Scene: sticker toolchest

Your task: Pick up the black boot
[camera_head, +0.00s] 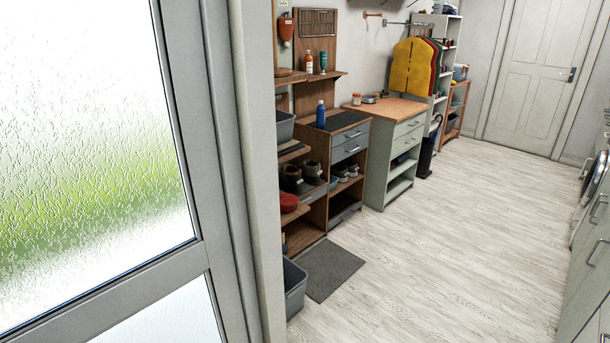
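Dark footwear stands on the lower shelf of the wooden unit along the left wall. A dark boot (291,179) with a brownish top stands near the front, with another dark boot (311,170) just behind it. They are small in the picture, and I cannot tell for sure which is the black boot. Neither of my grippers is in view.
A frosted glass door (90,150) and its frame fill the left side and cover part of the wooden unit. A grey bin (294,288) and a dark mat (328,269) lie before the shelves. Pale cabinets (592,275) line the right. The floor (440,250) between is clear.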

